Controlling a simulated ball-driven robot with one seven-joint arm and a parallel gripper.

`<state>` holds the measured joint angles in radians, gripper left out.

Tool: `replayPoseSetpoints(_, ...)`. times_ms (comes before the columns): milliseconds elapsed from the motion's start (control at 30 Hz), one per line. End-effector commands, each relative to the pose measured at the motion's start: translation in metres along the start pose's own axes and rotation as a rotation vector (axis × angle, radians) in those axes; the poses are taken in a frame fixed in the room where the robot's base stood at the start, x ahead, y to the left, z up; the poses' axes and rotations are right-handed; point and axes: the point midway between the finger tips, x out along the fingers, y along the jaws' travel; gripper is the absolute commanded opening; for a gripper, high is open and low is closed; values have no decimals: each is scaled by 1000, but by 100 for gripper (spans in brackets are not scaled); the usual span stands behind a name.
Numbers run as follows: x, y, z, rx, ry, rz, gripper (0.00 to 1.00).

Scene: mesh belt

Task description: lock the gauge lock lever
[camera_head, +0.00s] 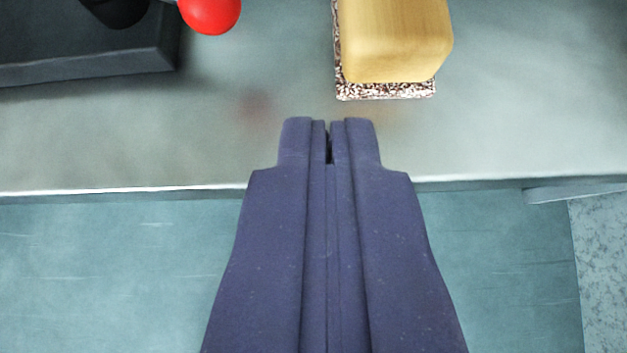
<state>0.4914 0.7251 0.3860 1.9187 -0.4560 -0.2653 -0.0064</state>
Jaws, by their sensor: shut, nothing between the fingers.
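A red ball-shaped knob (210,12) shows at the top edge, left of centre. It sits beside a black rounded part (116,10) over a dark block (90,58) at the upper left; this looks like the gauge lock lever and its base, but most of it is cut off by the frame. My gripper (330,125) is shut and empty, with its purple fingers pointing up the picture. Its tips are below and right of the red knob and apart from it.
A yellow block (396,40) with a speckled layer (386,92) under it stands just beyond my fingertips, to the right. The grey metal surface (250,140) ends at a front edge below the tips. Between knob and yellow block the surface is clear.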

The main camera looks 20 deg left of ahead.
Motion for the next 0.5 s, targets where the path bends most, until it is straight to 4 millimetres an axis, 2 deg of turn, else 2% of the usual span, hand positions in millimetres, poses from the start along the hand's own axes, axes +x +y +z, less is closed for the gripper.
replayPoseSetpoints(33,-10,1,-3,0,0,-2,0)
replayPoseSetpoints(300,-55,17,-6,1,1,1,0)
replayPoseSetpoints(500,-76,24,-6,-1,2,0,0)
